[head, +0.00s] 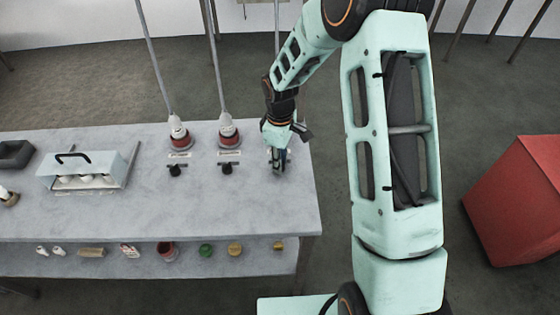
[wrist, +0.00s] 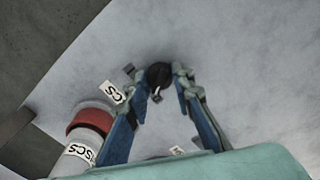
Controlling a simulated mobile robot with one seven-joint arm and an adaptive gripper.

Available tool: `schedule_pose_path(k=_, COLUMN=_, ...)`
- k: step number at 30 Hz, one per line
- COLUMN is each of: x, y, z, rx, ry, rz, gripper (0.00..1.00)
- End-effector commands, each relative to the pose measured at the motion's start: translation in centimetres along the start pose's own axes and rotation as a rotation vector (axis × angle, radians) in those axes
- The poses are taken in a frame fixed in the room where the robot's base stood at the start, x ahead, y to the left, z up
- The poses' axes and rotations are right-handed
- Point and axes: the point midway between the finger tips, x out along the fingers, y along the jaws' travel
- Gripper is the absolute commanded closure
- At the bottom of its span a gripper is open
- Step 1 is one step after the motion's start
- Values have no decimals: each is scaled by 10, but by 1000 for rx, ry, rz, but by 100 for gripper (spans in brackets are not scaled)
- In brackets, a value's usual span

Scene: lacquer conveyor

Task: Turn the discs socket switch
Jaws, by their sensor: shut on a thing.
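The discs socket switch is a small round black knob (wrist: 158,76) on the grey tabletop in the wrist view. My gripper (wrist: 155,82) has its two blue fingers on either side of the knob, shut on it. A plug with a red band (wrist: 92,122) stands beside the left finger, and the visible part of its label reads "SCS". A tabletop label (wrist: 112,92) beside it is partly hidden and shows "CS". In the head view my gripper (head: 278,165) is low at the right end of the table, and it and my arm hide the knob and plug there.
Two more red-banded plugs (head: 179,134) (head: 228,134) with cables stand left of my gripper, each with a black knob (head: 175,170) (head: 226,168) in front. A lower shelf (head: 50,262) holds small items. A red box (head: 515,195) stands at right.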

Motion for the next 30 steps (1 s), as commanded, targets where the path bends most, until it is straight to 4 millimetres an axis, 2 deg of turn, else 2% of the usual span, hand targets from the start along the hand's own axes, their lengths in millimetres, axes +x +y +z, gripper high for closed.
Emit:
schedule_pose_path(k=11, x=2, y=0, z=0, rx=201, ry=0, rz=2, gripper=100)
schedule_pose_path(k=30, x=1, y=0, z=0, rx=784, ry=0, rz=2, gripper=100)
